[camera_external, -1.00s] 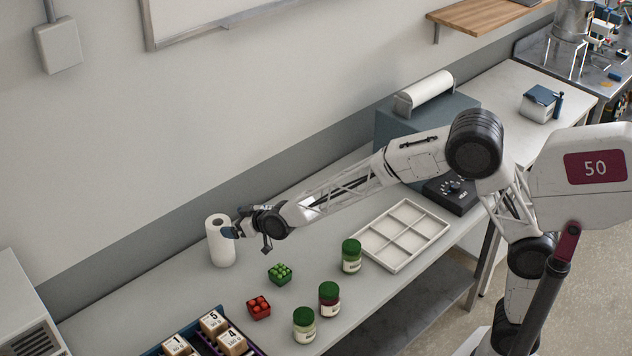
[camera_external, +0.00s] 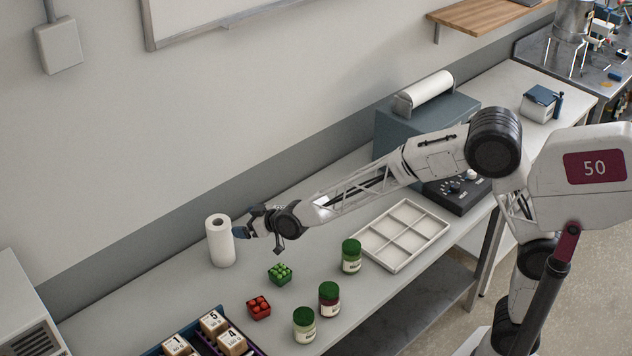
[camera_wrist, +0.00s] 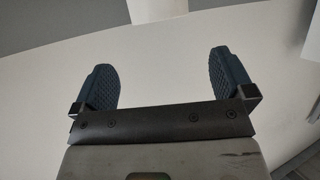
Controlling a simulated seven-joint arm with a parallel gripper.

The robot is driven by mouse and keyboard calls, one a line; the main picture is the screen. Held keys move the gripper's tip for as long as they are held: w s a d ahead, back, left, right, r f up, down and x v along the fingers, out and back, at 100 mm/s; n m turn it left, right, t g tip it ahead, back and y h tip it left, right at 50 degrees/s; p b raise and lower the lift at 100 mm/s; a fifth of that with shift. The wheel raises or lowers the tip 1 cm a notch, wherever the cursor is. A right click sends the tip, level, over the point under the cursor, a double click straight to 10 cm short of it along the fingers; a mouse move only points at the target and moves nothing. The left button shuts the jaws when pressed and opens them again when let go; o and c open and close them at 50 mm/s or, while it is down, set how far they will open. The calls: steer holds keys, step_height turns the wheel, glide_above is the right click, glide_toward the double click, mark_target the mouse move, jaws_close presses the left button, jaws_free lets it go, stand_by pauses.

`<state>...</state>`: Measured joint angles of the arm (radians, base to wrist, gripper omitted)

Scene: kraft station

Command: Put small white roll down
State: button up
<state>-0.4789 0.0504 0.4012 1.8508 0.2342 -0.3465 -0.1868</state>
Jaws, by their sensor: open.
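The small white roll (camera_external: 220,241) stands upright on the grey bench at the left, near the wall. My gripper (camera_external: 240,230) is just to the right of the roll, level with its upper half. In the wrist view its two blue ribbed finger pads (camera_wrist: 165,82) are wide apart with nothing between them. In the external view a small gap seems to show between fingers and roll.
A basket of green items (camera_external: 280,273) and a basket of red items (camera_external: 259,307) stand in front of the roll. Green-lidded jars (camera_external: 351,257) and a white divided tray (camera_external: 402,235) lie to the right. A box of numbered blocks (camera_external: 213,322) is at the front left.

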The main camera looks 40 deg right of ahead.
stand_by(0.5)
steer(key=s+d+r+m+g+h, duration=0.1)
steer(key=s+d+r+g, duration=0.15)
steer(key=s+d, duration=0.8)
steer(key=s+d+r+m+g+h, duration=0.15)
steer(key=s+d+r, duration=0.25)
steer(key=s+d, duration=0.65)
steer(key=s+d+g+h, duration=0.1)
steer(key=s+d+g, duration=0.1)
steer(key=s+d, duration=0.4)
steer(key=s+d+f+m+g+h, duration=0.1)
steer(key=s+d, duration=0.5)
steer(key=s, duration=0.6)
steer(key=s+d+f+m+g+h, duration=0.1)
steer(key=s+d+g, duration=0.2)
steer(key=s+d, duration=0.3)
steer(key=s, duration=0.3)
steer(key=shift+s+d+f, duration=0.1)
steer(key=shift+c, duration=0.6)
